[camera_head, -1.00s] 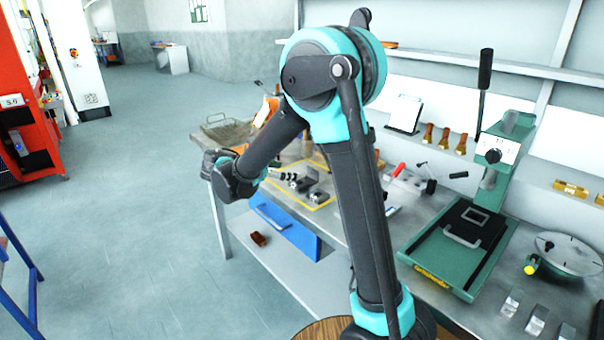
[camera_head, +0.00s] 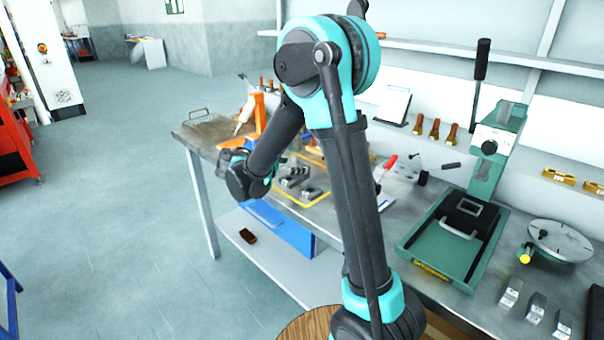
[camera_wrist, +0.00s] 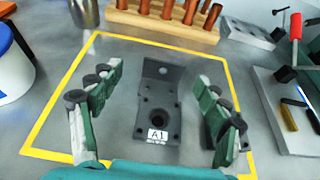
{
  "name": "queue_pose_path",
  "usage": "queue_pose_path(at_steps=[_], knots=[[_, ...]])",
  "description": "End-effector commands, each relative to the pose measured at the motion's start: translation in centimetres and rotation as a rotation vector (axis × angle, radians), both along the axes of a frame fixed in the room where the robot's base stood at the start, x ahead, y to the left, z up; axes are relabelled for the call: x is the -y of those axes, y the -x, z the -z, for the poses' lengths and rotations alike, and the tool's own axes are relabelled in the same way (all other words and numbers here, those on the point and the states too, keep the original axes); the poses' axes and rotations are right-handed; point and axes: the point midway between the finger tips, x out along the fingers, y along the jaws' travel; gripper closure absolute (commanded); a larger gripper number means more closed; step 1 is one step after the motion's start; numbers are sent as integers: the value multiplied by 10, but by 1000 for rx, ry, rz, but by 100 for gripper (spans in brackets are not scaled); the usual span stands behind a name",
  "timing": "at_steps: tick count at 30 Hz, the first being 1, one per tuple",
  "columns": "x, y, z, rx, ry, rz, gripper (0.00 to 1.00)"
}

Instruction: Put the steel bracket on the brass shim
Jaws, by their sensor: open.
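A dark grey steel bracket (camera_wrist: 157,115) lies on the metal bench, with an upright flange, a large hole and an A1 label. It sits inside a yellow outline in the wrist view. My gripper (camera_wrist: 160,79) is open, with one finger on each side of the bracket and a gap on both sides. I cannot tell its height above the bench. In the head view the grey parts in the yellow outline are too small to separate. I cannot identify the brass shim for sure; a brass-coloured strip (camera_wrist: 288,116) lies at the right of the wrist view.
A wooden rack (camera_wrist: 165,24) of copper-coloured pegs stands behind the outline. A blue and white tub (camera_wrist: 12,65) is at left, a red-handled clamp (camera_wrist: 295,30) at right. A green press (camera_head: 455,240) and round dial plate (camera_head: 562,240) stand further right on the bench (camera_head: 345,222).

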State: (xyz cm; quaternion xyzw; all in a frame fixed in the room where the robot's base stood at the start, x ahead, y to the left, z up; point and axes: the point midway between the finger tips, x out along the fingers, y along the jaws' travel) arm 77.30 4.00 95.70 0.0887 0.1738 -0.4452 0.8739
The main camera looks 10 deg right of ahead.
Motion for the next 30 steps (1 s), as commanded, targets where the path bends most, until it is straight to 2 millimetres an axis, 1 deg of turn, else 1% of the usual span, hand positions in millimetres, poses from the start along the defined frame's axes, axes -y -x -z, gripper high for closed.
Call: queue_pose_path(at_steps=[5,8,15,18,23,26,30], knots=[[6,-3,3,0,0,1,24],[14,-7,7,-1,0,2,24],[41,-22,21,0,0,3,24],[45,-25,23,-1,1,0,24],[45,-25,23,-1,1,0,24],[45,-25,23,-1,1,0,34],[45,-25,23,-1,1,0,51]])
